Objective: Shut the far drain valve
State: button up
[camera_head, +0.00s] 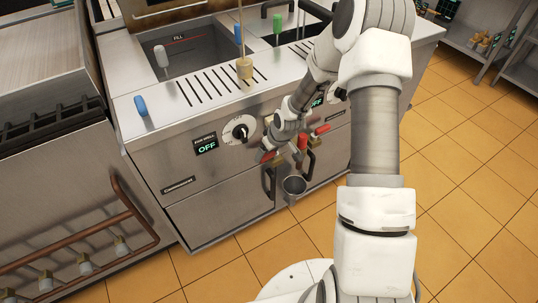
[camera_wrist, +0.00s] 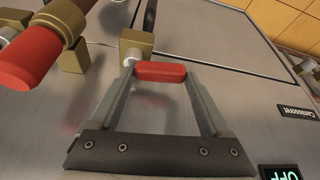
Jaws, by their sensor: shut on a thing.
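In the wrist view my gripper (camera_wrist: 160,74) has its two grey fingers on the ends of a short red valve handle (camera_wrist: 162,71). A brass valve body (camera_wrist: 137,45) sits just beside that handle. In the head view my gripper (camera_head: 270,150) is low at the front of the cabinet, partly hidden by my wrist, and a red handle (camera_head: 266,157) shows at it. Another red handle (camera_head: 302,142) and a third (camera_head: 321,129) are to its right. A larger red handle on brass (camera_wrist: 30,62) is at the left of the wrist view.
A small metal cup (camera_head: 294,185) is below the valves, by the black door handles (camera_head: 269,184). A black knob (camera_head: 240,131) is on the panel to the left. A copper rail (camera_head: 130,205) runs along the left unit. The tiled floor in front is clear.

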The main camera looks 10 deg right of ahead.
dwell(0.4)
jog(key=o, duration=1.2)
jog(key=shift+p+v, duration=2.5)
jog(key=shift+v, duration=6.2)
jog(key=shift+s+a, duration=0.1)
jog(key=shift+c, duration=0.4)
